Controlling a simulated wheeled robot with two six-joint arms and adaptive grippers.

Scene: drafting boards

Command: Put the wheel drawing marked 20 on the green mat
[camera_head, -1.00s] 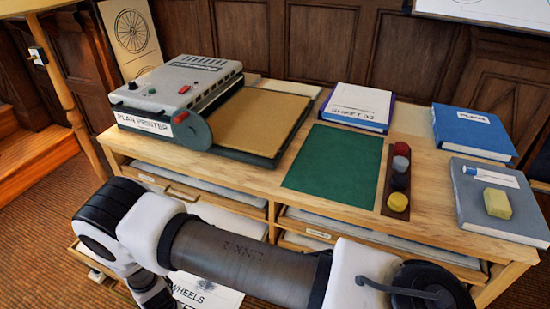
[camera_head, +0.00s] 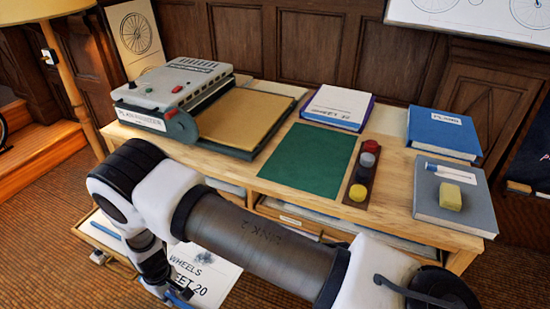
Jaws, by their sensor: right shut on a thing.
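The wheel drawing (camera_head: 212,272), a white sheet reading "WHEELS" and "SHEET 20", is in front of the cabinet at the lower middle, partly hidden by my arm. My right gripper (camera_head: 180,296) is shut on its left edge, low in the view. The green mat (camera_head: 303,160) lies flat and bare on the wooden top, above and to the right of the sheet. My right arm's big link crosses between the gripper and the mat. My left gripper is not in view.
The plan printer (camera_head: 172,92) with its tan bed stands left of the mat. A stand with coloured knobs (camera_head: 361,173) is right of it, and a purple-edged sheet folder (camera_head: 338,107) behind. Blue (camera_head: 443,132) and grey (camera_head: 430,205) books lie right. A drawer (camera_head: 103,232) is open at lower left.

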